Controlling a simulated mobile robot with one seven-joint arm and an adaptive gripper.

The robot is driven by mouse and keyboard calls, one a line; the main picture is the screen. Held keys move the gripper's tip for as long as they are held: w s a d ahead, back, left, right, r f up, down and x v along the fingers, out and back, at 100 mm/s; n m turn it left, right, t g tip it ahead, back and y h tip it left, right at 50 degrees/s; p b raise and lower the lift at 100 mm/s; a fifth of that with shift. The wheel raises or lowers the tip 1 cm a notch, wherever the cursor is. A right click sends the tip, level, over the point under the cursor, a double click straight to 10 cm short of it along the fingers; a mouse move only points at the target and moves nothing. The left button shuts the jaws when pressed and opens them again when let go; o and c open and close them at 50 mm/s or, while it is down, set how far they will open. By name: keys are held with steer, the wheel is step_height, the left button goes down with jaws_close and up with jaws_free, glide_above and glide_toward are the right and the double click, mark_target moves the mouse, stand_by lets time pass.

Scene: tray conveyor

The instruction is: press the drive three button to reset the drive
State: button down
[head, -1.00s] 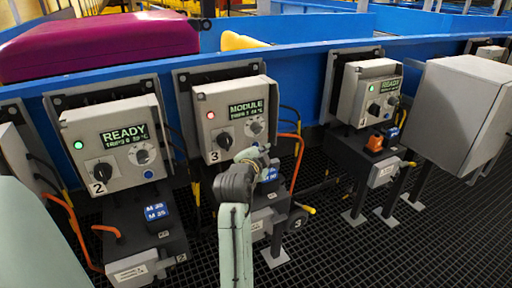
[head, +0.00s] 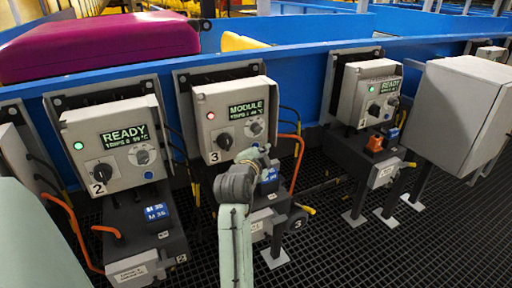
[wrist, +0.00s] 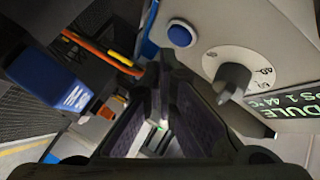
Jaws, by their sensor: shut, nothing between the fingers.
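In the head view the button is hidden behind my gripper (head: 264,154). My gripper is shut and empty, close in front of the lower right of the box. In the wrist view its fingertips (wrist: 164,64) lie below the button; contact cannot be told.
The drive two box (head: 80,125), at left, shows READY and a green light. Another READY box (head: 350,92) stands at right, beside a large grey cabinet (head: 450,105). A blue labelled block (head: 270,183) and orange cables (head: 299,165) are near my gripper.

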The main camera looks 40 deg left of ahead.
stand_by(0.3)
steer(key=shift+w+a, duration=0.15)
steer(key=shift+a, duration=0.25)
steer(key=shift+w+a+b, duration=0.15)
steer(key=shift+a+b, duration=0.2)
steer(key=shift+a, duration=0.05)
stand_by(0.8)
steer(key=shift+d, duration=0.15)
steer(key=shift+s+d, duration=0.35)
steer(key=shift+d, duration=0.3)
steer(key=shift+s+d, duration=0.3)
steer(key=shift+d, duration=0.45)
steer(key=shift+s+d, duration=0.35)
steer(key=shift+d, duration=0.45)
steer(key=shift+s+d, duration=0.3)
steer(key=shift+d, duration=0.45)
